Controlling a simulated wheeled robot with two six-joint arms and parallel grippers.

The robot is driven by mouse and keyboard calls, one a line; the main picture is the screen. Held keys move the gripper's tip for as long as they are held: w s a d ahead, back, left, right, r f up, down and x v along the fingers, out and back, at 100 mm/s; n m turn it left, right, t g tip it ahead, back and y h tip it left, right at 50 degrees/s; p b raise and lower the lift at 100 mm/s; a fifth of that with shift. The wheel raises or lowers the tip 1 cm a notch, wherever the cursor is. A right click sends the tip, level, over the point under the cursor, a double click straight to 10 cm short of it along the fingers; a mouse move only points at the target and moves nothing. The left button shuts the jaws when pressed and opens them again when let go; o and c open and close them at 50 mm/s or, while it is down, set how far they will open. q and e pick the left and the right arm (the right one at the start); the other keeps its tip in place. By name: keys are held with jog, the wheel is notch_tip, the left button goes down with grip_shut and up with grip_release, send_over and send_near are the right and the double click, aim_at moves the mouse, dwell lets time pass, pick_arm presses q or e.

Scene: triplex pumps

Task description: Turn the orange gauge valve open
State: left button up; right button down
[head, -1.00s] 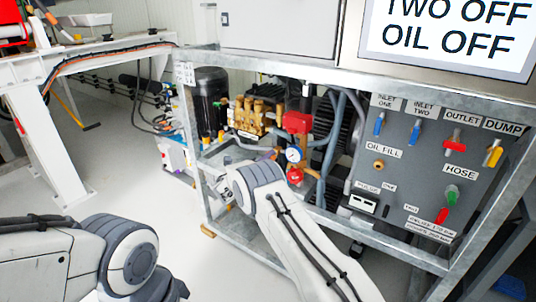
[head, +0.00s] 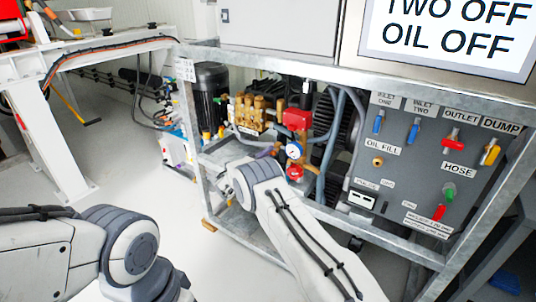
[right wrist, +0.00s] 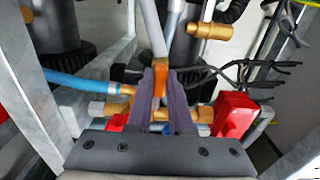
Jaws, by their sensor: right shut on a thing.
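The orange gauge valve handle (right wrist: 160,80) stands up between my right gripper's dark fingers (right wrist: 161,95) in the right wrist view. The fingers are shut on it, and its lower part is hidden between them. Brass fittings and a blue hose lie behind the fingers. In the head view my right gripper (head: 268,152) reaches into the frame, just left of the white-faced gauge (head: 293,151); its wrist hides most of it, and I cannot make out the valve there. My left arm shows at the lower left, but its gripper is out of view.
Galvanised frame posts (head: 193,140) and rails surround the pump. A red block (head: 297,120) sits above the gauge. In the wrist view a red part (right wrist: 233,113) is right of the fingers and black cables (right wrist: 240,75) run nearby. The labelled valve panel (head: 410,165) is at right.

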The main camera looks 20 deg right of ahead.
jog(key=shift+f, duration=0.15)
jog(key=c, duration=0.8)
grip_release()
jog(key=shift+s+a, duration=0.1)
jog(key=shift+a, duration=0.05)
jog(key=p+v, duration=0.1)
jog(key=v, duration=0.9)
jog(key=shift+s+p, duration=0.1)
jog(key=shift+p, duration=0.2)
